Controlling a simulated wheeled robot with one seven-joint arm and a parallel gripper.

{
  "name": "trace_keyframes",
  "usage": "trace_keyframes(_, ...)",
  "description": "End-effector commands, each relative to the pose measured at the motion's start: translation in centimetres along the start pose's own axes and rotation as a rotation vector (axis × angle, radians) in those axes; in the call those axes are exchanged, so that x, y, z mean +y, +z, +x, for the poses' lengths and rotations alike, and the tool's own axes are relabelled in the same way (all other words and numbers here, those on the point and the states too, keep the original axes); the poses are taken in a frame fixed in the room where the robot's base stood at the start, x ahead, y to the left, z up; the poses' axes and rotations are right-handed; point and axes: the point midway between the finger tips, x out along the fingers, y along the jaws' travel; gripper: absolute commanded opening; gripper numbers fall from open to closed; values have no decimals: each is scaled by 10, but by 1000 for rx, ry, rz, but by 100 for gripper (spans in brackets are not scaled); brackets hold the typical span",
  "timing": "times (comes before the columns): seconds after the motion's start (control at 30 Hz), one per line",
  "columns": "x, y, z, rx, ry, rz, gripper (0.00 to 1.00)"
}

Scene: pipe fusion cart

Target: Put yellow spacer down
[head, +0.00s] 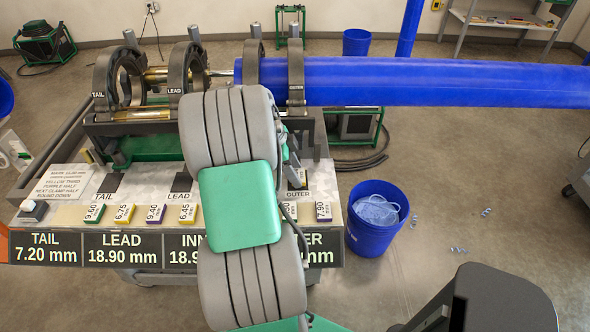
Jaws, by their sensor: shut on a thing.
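My gripper does not show; my own grey and green arm covers the middle of the cart and hides what lies behind it. Two blocks with yellow ends stand on the cart's front shelf: one marked 6.75 (124,213) and one marked 6.45 (188,213). A green-ended block marked 9.60 (95,213) and purple-ended blocks marked 9.40 (155,213) and 7.90 (323,212) stand in the same row. I cannot tell which yellow spacer is meant, or whether one is held behind the arm.
The cart's front panel (122,247) reads TAIL 7.20 mm and LEAD 18.90 mm; the rest is partly covered. Ring clamps (105,80) stand behind the shelf, with a blue pipe (430,82) reaching right. A blue bucket (372,238) stands right of the cart.

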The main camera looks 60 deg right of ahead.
Motion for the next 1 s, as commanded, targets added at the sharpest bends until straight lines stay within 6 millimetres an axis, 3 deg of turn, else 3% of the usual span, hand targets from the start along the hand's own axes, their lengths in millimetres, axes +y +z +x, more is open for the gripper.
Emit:
trace_keyframes(0.1,0,2,4,0,0,0,14)
trace_keyframes(0.13,0,2,4,0,0,0,54)
trace_keyframes(0.4,0,1,2,0,0,0,75)
trace_keyframes(0.73,0,0,-6,1,-2,0,75)
trace_keyframes(0.87,-1,1,-31,-1,-5,0,75)
trace_keyframes(1.0,-1,1,-70,0,-4,-1,75)
